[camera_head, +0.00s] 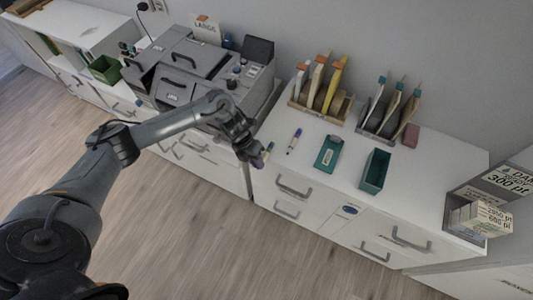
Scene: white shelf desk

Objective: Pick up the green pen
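A small pen with green and yellowish parts (268,149) lies on the white desk top near its front left corner. My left gripper (256,161) is right beside it, at its left, and hides part of it. I cannot tell whether the fingers touch the pen or whether they are open or shut. A second pen, white with a blue end (294,141), lies a little to the right. My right gripper is not in view.
A teal box (328,153) and an open green tray (375,171) stand to the right of the pens. Racks with upright items (321,100) stand behind. A grey machine (197,65) is at the left. A pink block (411,135) lies at the right.

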